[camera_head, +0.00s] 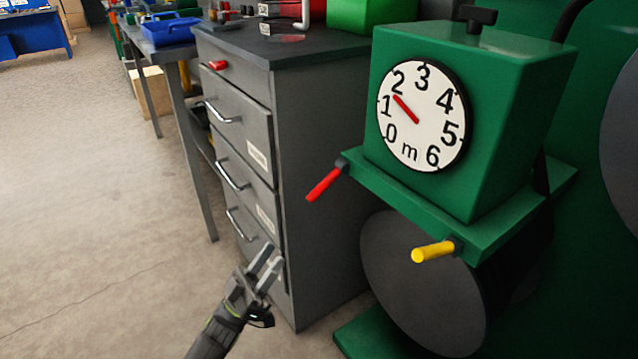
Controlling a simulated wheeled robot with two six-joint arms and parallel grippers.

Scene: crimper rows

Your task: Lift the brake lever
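A red lever (324,183) sticks out from the left front corner of the green machine's ledge (440,205), sloping down to the left. A yellow lever (434,252) sticks out near the ledge's right front corner. No label shows which one is the brake lever. My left gripper (272,255) is in the lower middle, below and left of the red lever and apart from both levers. Its two fingers point up and stand apart with a gap between them, with nothing held. My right gripper is not in view.
The green box above the ledge carries a round dial (423,116) with a red needle between 1 and 2. A dark drum (420,285) sits below the ledge. A grey drawer cabinet (320,150) stands behind my gripper. Open floor (90,200) lies to the left.

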